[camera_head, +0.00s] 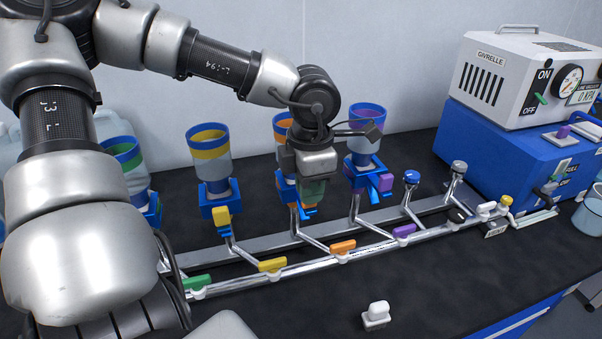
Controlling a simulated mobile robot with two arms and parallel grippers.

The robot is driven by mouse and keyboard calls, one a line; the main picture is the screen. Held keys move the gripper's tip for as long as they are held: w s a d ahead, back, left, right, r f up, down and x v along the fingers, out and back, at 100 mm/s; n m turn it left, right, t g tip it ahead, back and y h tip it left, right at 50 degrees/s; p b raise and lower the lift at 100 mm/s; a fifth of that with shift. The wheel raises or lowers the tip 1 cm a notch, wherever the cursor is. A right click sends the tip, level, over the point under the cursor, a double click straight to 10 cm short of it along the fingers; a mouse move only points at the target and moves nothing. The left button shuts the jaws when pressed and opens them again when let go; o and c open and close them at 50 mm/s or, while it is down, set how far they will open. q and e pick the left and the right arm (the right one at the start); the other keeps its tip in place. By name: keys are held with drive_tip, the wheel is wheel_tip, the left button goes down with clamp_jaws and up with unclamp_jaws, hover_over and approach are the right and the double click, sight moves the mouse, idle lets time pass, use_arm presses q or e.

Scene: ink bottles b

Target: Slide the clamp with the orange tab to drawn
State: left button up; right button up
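The orange-banded funnel cup (283,125) stands in the third place from the left, partly behind my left arm. Its blue clamp (308,211) shows only in small part below my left gripper (312,197); most of the clamp and its orange tab is hidden. My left gripper points down right in front of this clamp. Its fingers overlap the clamp in the picture, so I cannot tell whether they touch it or how far they are apart. My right gripper is not in view.
Yellow-banded (209,142) and purple-banded (366,117) cups stand either side, with yellow (220,217) and purple (385,182) tabs. A metal manifold (310,256) with coloured handles, including an orange one (343,247), runs in front. A pump unit (520,80) stands right.

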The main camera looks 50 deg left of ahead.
use_arm(q)
clamp_jaws()
drive_tip(key=shift+d, duration=0.1)
drive_tip(key=shift+s+d+f+b, duration=0.1)
drive_tip(key=shift+s+d+b, duration=0.05)
drive_tip(key=shift+b, duration=0.15)
drive_tip(key=shift+s+d+b, duration=0.4)
drive_tip(key=shift+d+b, duration=0.1)
drive_tip(key=shift+d, duration=0.3)
drive_tip(key=shift+s+d+b, duration=0.4)
drive_tip(key=shift+d+b, duration=0.1)
drive_tip(key=shift+d, duration=0.25)
